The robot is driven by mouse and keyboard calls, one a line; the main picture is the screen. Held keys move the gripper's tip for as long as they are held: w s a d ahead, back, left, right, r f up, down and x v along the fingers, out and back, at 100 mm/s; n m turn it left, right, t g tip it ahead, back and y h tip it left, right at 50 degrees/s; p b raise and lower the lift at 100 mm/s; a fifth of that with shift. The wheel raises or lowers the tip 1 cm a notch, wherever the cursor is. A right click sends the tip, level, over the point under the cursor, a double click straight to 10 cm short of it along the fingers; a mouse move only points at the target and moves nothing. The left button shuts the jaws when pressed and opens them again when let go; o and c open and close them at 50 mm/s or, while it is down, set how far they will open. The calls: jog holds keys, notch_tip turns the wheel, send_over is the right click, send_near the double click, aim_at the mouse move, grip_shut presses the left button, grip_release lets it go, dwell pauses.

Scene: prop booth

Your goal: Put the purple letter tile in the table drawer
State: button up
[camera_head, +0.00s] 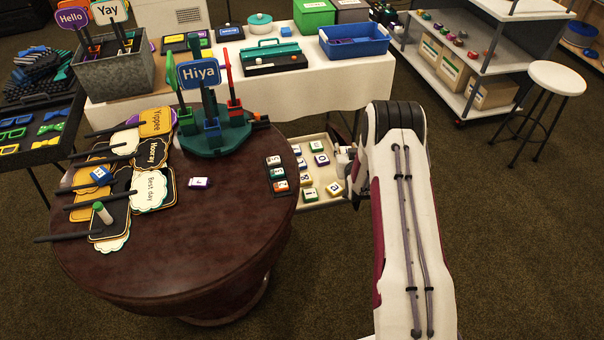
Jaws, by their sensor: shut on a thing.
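The purple letter tile (199,183), with a white face and a purple edge, lies on the dark round table (190,245), left of the drawer. The table drawer (325,200) is pulled out from the table's right side. Several letter tiles with coloured edges lie in it. My gripper (347,162) is at the drawer's outer right end, well away from the purple tile. It is shut at the drawer front, apparently on the drawer handle. The handle and most of the fingers are hidden by my arm and too small to make out.
A rack of letter tiles (277,174) stands at the table's right edge, beside the drawer. A green stand (216,137) with a blue "Hiya" sign is at the back. Paddle signs (153,188) cover the table's left side. The table's front is clear.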

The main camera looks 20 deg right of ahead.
aim_at(324, 166)
jog(key=a+n+y, duration=0.1)
jog(key=w+a+y, duration=0.1)
jog(key=a, duration=0.1)
jog(key=a+n+y, duration=0.1)
jog(key=a, duration=0.1)
jog(key=shift+w+a+f+n, duration=0.15)
jog(key=shift+f+n, duration=0.15)
jog(key=shift+f, duration=0.05)
jog(key=shift+f, duration=0.1)
jog(key=shift+f, duration=3.05)
jog(key=shift+f, duration=0.1)
jog(key=shift+f, duration=1.8)
jog(key=shift+f, duration=0.1)
jog(key=o, duration=0.6)
